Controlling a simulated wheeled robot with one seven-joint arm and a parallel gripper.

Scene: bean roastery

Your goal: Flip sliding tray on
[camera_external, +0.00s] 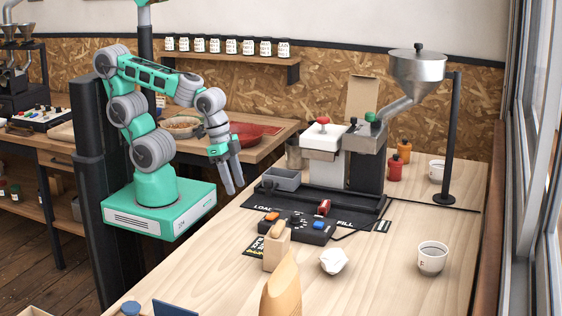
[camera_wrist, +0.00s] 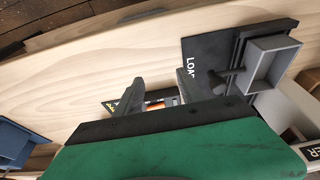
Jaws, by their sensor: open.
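A small grey sliding tray (camera_external: 282,179) sits at the LOAD end of a black rail base (camera_external: 340,204). It shows empty at the upper right of the wrist view (camera_wrist: 272,62). A red part (camera_external: 324,206) stands just behind the box. My gripper (camera_external: 234,190) hangs open and empty, pointing down, left of the tray. In the wrist view, the orange switch (camera_wrist: 155,101) shows partly between the fingers (camera_wrist: 158,80). The rest of the box is hidden there.
A grinder with a metal hopper (camera_external: 417,68) stands behind the rail. A white cup (camera_external: 432,258) is at right. The front right table is mostly clear.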

